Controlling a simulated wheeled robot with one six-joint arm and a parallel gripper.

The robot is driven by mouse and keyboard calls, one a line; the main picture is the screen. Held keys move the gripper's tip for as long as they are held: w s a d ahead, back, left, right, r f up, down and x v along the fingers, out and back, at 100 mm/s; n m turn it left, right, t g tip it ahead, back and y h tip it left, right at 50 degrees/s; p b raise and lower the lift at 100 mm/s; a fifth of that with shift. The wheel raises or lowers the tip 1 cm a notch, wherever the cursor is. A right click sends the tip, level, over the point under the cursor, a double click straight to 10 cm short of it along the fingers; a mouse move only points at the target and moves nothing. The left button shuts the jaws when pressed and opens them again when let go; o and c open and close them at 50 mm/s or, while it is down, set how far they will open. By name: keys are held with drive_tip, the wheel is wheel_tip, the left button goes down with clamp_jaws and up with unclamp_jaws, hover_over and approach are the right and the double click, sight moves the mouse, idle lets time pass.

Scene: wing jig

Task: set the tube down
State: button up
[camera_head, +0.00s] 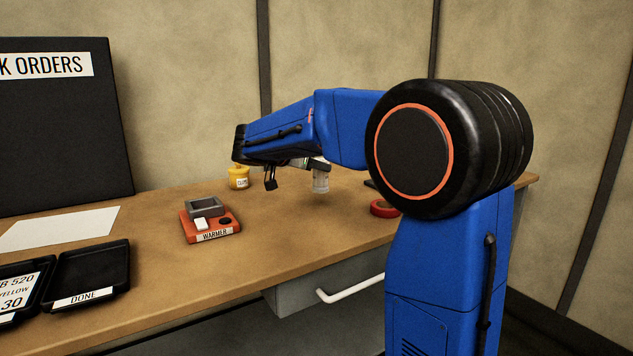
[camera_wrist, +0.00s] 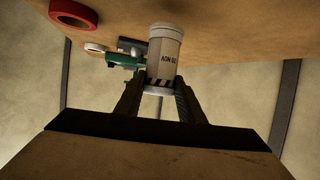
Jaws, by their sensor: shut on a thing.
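The tube (camera_head: 320,183) is a pale grey-white cylinder with a lighter cap. In the wrist view the tube (camera_wrist: 164,52) shows printed lettering and a black striped band near my fingers. My gripper (camera_wrist: 158,92) is shut on it, with one dark finger on each side of its banded end. In the head view my gripper (camera_head: 317,165) is low over the bench, and the tube hangs below it, roughly upright. I cannot tell whether its lower end touches the bench.
The wooden bench (camera_head: 270,225) has free room around the tube. A red ring (camera_head: 384,208) lies right of it. An orange warmer (camera_head: 211,228) and a yellow pot (camera_head: 238,177) stand to the left. A green object (camera_wrist: 122,60) shows beside the tube in the wrist view. Black trays (camera_head: 88,277) lie front left.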

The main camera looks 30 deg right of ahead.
sight(315, 178)
drive_tip(key=shift+f, duration=2)
drive_tip(key=shift+f, duration=0.1)
drive_tip(key=o, duration=1.2)
drive_tip(key=shift+a, duration=0.1)
drive_tip(key=v, duration=1.2)
drive_tip(key=shift+s, duration=0.1)
